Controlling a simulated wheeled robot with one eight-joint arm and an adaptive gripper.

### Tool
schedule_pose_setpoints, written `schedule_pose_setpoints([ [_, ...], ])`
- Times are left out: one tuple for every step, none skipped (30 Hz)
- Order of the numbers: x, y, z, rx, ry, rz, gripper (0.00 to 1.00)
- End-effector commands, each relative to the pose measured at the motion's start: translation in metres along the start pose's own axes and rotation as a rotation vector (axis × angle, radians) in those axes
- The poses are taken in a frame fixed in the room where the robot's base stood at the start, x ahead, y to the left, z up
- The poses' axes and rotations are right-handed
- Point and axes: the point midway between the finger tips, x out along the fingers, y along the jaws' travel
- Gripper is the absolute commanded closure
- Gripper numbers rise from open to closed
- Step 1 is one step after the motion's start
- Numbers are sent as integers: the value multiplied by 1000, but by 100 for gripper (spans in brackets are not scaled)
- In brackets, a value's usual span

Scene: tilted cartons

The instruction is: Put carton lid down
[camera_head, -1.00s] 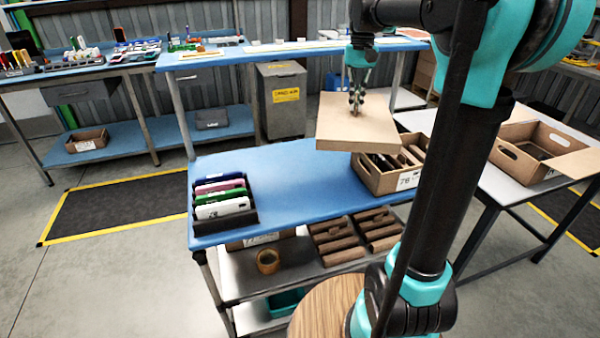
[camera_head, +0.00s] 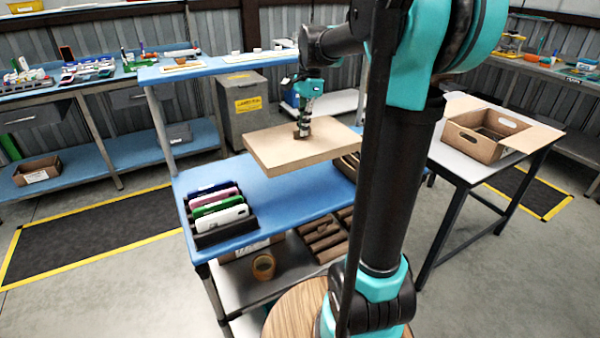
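The carton lid (camera_head: 283,153) is a flat, light-brown square panel. It is level and appears to be held above the blue table (camera_head: 295,199), though the gap beneath it is hard to judge. My gripper (camera_head: 303,132) points down at the middle of the lid's top and appears shut on a small brown grip there. The fingertips are small and dark in this view. The carton (camera_head: 345,168) stands on the table to the right of the lid, mostly hidden behind the lid and my arm.
A rack of coloured cases (camera_head: 218,214) stands at the table's left end. Free blue surface lies between it and the lid. A tape roll (camera_head: 263,266) lies on the lower shelf.

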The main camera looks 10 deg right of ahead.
Motion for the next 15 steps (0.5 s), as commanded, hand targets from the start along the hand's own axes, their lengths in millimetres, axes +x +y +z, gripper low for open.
schedule_pose_setpoints([
  [13, -1, -2, -1, 0, 0, 100],
  [20, 0, -3, -1, 0, 0, 100],
  [30, -1, -4, -1, 0, 0, 100],
  [37, -1, -5, -2, 0, 0, 100],
  [45, 0, -6, -2, 0, 0, 100],
  [54, 0, -7, -2, 0, 0, 100],
  [62, -1, -8, -2, 0, 0, 100],
  [69, -1, -8, -2, 0, 0, 100],
  [78, 0, -10, -3, 0, 0, 100],
  [85, 0, -10, -3, 0, 0, 100],
  [92, -1, -11, -3, 0, 0, 100],
  [100, -1, -12, -3, 1, 0, 100],
  [105, 0, -13, -3, 1, 0, 100],
  [110, 0, -13, -3, 1, 0, 100],
  [115, -1, -14, -3, 1, 0, 100],
])
